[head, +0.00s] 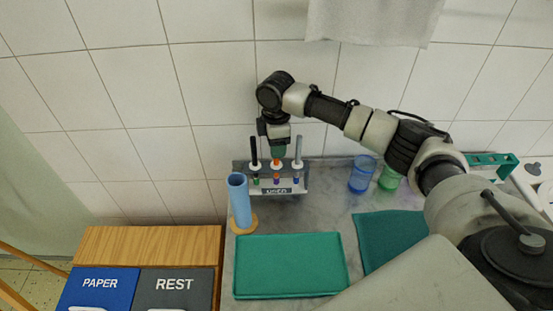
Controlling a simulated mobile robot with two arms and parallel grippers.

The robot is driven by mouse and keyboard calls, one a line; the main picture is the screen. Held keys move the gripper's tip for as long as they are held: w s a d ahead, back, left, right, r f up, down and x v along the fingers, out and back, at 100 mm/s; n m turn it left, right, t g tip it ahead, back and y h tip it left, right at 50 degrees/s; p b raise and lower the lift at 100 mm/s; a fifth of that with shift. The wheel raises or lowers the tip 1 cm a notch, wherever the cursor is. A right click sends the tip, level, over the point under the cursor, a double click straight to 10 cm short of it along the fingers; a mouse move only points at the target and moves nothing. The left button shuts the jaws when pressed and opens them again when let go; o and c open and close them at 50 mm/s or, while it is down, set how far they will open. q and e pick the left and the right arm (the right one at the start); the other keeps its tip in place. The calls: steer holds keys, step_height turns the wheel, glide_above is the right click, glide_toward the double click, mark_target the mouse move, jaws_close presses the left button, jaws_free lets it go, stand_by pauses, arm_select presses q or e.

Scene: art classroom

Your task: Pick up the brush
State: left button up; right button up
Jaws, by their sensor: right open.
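A small grey rack (299,182) with a dark label on its front stands on the counter against the tiled wall. It holds three upright brushes in white rings: a black-handled brush (253,149) on the left, an orange and green brush (276,161) in the middle, and a grey-handled brush (298,150) on the right. My right gripper (277,145) points down just above the middle brush, with its jaws open. The top of that brush is partly hidden by the gripper, and I cannot tell if they touch. My left gripper is not in view.
A tall blue cylinder (239,202) stands on a round wooden base left of the rack. Blue (361,174) and green (389,178) cups stand to the right. Green trays (290,265) lie in front. Paper and rest bins (98,287) are at lower left.

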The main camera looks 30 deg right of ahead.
steer(key=shift+f, duration=0.35)
jaws_close()
step_height(320, 180, up, 10)
steer(key=shift+f+b, duration=0.2)
steer(key=shift+b, duration=0.7)
steer(key=shift+r, duration=0.4)
step_height(320, 180, up, 3)
steer(key=p, duration=0.3)
steer(key=shift+f+p, duration=0.15)
steer(key=shift+p, duration=0.15)
